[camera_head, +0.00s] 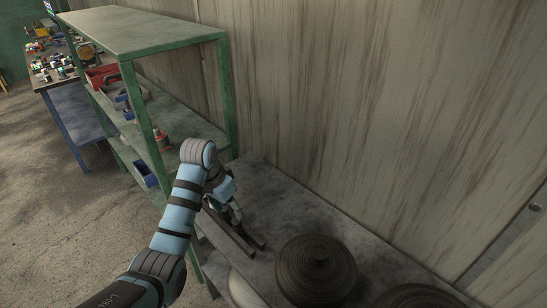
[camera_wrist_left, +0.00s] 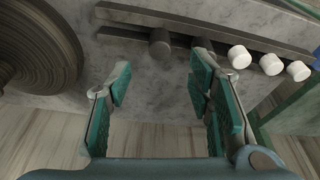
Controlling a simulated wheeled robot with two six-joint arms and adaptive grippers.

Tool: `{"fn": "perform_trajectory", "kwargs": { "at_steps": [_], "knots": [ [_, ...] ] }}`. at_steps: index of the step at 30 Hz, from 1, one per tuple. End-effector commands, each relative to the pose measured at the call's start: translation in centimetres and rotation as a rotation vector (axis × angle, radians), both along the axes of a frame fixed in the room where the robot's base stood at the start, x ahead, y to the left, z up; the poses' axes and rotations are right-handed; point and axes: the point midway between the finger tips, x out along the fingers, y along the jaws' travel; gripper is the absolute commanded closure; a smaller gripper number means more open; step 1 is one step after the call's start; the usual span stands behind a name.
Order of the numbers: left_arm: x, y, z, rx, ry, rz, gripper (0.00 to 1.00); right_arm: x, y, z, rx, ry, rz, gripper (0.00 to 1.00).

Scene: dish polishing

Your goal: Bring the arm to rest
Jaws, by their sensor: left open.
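My left arm comes in from the lower left of the head view and bends at the wrist over a grey bench (camera_head: 262,185). My left gripper (camera_head: 234,212) is partly hidden by its own wrist there. In the left wrist view, the left gripper (camera_wrist_left: 158,80) is open, with its green-padded fingers apart and nothing between them. Two dark bars (camera_wrist_left: 215,28) lie on the bench beyond the fingertips, with a dark cylinder (camera_wrist_left: 160,44) and several white cylinders (camera_wrist_left: 239,56) by them. My right gripper is not in view.
A dark ridged round dish (camera_head: 316,270) stands right of the gripper, and another (camera_head: 418,298) is cut off by the lower edge. A pale rounded thing (camera_head: 243,291) is at the bench front. A green shelf (camera_head: 140,35) stands left, and a wall (camera_head: 380,110) rises behind.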

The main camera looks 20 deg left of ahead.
Motion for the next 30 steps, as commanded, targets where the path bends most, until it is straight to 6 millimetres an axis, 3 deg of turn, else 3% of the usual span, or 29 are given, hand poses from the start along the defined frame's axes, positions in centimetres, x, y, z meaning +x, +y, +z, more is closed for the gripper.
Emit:
{"fn": "perform_trajectory", "kwargs": {
  "at_steps": [2,5,8,12,17,24,26,30],
  "knots": [
    [-0.2,0.0,-0.4,0.002,0.001,0.002,0.53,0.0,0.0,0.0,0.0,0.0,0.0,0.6],
    [-1.9,-0.2,-2.6,0.016,0.002,0.018,0.53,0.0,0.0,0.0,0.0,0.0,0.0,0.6],
    [-5.9,-0.5,-6.6,0.044,-0.002,0.052,0.53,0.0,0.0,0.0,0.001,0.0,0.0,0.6],
    [-13.8,-1.2,-11.1,0.077,-0.027,0.115,0.53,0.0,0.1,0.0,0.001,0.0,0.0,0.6],
    [-20.9,-1.8,-12.4,0.09,-0.054,0.171,0.53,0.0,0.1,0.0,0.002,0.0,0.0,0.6],
    [-29.0,-2.3,-11.2,0.095,-0.083,0.243,0.53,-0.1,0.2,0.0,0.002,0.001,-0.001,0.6],
    [-30.8,-2.3,-10.5,0.096,-0.092,0.261,0.53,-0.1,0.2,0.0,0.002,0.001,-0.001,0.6],
    [-29.9,-1.9,-15.5,0.1,-0.067,0.27,0.53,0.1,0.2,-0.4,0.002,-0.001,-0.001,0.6]
  ]
}}
